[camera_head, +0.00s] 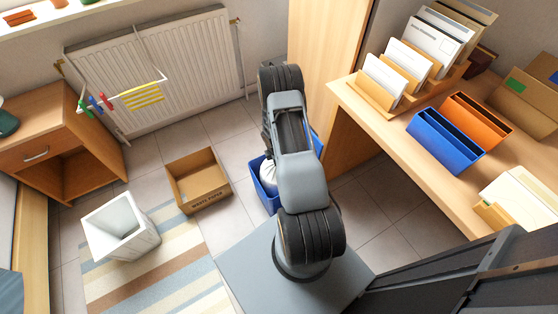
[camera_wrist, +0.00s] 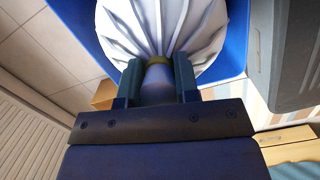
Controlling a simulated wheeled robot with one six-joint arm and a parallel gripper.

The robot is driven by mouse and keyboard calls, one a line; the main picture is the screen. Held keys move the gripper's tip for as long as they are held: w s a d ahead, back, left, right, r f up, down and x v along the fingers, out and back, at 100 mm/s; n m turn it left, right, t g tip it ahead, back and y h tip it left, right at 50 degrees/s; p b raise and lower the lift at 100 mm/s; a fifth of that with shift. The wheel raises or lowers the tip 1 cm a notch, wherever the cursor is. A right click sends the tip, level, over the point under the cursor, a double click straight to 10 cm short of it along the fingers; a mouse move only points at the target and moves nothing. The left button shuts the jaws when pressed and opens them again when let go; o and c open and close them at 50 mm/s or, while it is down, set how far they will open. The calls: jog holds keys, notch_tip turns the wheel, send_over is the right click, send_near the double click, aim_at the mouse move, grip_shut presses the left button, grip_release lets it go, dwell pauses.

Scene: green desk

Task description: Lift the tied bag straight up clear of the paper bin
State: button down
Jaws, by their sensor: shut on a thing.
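The tied bag (camera_wrist: 160,28) is white and pleated, gathered at a yellow-olive tie (camera_wrist: 158,60). It fills the top of the wrist view and sits inside the blue paper bin (camera_wrist: 78,14). My gripper (camera_wrist: 158,80) has a finger on each side of the bag's gathered neck and is shut on it, just beyond the tie. In the head view a white part of the bag (camera_head: 268,174) shows inside the blue bin (camera_head: 262,198). My arm hides the rest of the bag, much of the bin and the gripper there.
An open cardboard box (camera_head: 200,182) stands left of the bin, and a white bin (camera_head: 120,228) stands on the striped rug (camera_head: 170,262). A wooden desk (camera_head: 400,130) with folders is at the right. A radiator (camera_head: 155,70) is behind.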

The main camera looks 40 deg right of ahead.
jog(key=shift+r+p, duration=4.15)
jog(key=shift+r, duration=1.15)
notch_tip(320, 180, up, 7)
jog(key=p, duration=0.5)
jog(key=shift+p, duration=0.4)
